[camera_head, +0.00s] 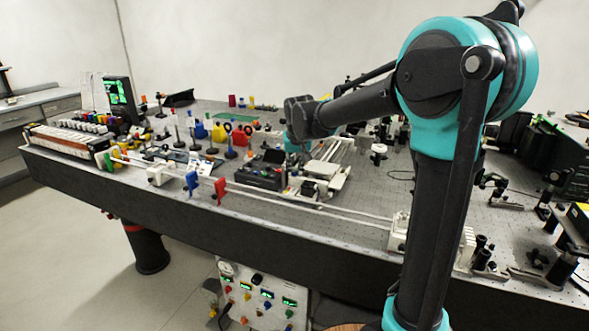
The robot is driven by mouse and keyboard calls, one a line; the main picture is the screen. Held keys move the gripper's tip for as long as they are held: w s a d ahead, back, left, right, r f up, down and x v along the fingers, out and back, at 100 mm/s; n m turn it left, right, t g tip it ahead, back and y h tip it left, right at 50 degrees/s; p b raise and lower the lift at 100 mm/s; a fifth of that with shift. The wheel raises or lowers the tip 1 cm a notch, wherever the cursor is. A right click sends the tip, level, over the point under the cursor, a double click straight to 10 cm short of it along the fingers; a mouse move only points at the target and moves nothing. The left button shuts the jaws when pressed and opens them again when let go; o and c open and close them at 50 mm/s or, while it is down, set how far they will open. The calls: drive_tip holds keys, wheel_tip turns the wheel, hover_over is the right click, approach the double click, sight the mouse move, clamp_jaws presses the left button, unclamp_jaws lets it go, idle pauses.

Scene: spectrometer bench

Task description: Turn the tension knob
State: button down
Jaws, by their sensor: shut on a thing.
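My arm reaches in from the right over the bench, and its far end drops behind my own dark link near the bench middle. A teal part of my arm shows there, but I cannot make out the gripper's fingers or what they touch. I cannot single out the tension knob. A white device (325,180) and a black instrument box (262,171) stand near the end of my arm. A control panel (262,298) with several coloured knobs and green displays stands below the bench front.
The perforated optical bench (345,228) is crowded with mounts and posts. Two long rails run along its front, with a blue clamp (192,183) and a red clamp (220,190). A green-screened monitor (119,93) stands at the left. Floor is free at the lower left.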

drive_tip(key=n+y, duration=0.1)
drive_tip(key=n, duration=0.1)
drive_tip(key=n+y, duration=0.1)
drive_tip(key=n, duration=0.2)
drive_tip(key=shift+w+d+g, duration=0.1)
drive_tip(key=shift+d+g, duration=0.1)
drive_tip(key=shift+g, duration=0.1)
drive_tip(key=n, duration=0.2)
drive_tip(key=n+g+y, duration=0.1)
drive_tip(key=n, duration=0.1)
drive_tip(key=n+g, duration=0.1)
drive_tip(key=n, duration=0.1)
drive_tip(key=shift+w+d+n+y, duration=0.15)
drive_tip(key=shift+w+n+y, duration=0.15)
drive_tip(key=shift+n, duration=0.1)
drive_tip(key=n+g, duration=0.2)
drive_tip(key=n, duration=0.3)
drive_tip(key=shift+w, duration=0.15)
drive_tip(key=shift+w+n+g, duration=0.15)
drive_tip(key=shift+n+g, duration=0.75)
drive_tip(key=shift+n, duration=1.6)
drive_tip(key=c, duration=1.7)
unclamp_jaws()
